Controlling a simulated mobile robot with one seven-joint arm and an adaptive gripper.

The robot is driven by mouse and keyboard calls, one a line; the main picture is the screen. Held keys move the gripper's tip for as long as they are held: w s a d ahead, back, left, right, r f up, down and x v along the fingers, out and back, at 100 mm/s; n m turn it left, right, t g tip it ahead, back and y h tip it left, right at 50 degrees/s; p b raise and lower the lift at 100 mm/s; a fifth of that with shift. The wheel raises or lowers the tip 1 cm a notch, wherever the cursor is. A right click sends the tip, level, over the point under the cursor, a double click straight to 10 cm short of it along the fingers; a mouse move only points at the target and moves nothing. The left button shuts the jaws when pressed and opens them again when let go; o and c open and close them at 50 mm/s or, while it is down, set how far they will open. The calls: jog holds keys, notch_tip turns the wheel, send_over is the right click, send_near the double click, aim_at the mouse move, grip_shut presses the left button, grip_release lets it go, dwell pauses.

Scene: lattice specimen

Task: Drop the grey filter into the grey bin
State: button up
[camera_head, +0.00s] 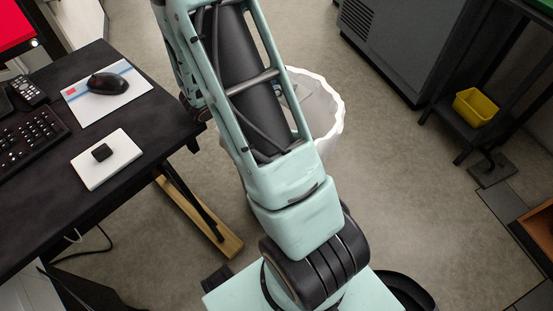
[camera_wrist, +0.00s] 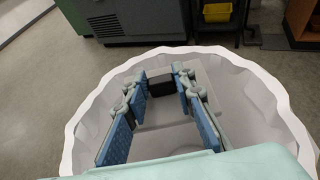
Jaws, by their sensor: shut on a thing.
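In the wrist view my gripper (camera_wrist: 161,95), with blue-padded fingers, points down into the mouth of the bin. It is shut on a small block, which I take to be the grey filter (camera_wrist: 160,76); it shows dark grey between the far fingertips. The grey bin (camera_wrist: 283,110) has a pale, wavy white rim or liner around the fingers. In the head view the bin (camera_head: 334,125) stands on the floor behind my arm, partly covered by it. My gripper and the filter are hidden there. Light grey shapes show inside the bin, but I cannot tell what they are.
A black desk (camera_head: 165,118) at left holds a keyboard (camera_head: 32,138), a mouse (camera_head: 108,83) and a white pad (camera_head: 105,160) with a small black block. A grey cabinet (camera_head: 410,45) and a yellow container (camera_head: 476,106) on a low shelf stand at right. Floor right of the bin is clear.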

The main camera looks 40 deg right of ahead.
jog(key=o, duration=0.9)
jog(key=shift+a, duration=0.1)
jog(key=v, duration=0.7)
jog(key=shift+a+r, duration=0.15)
jog(key=shift+r, duration=0.1)
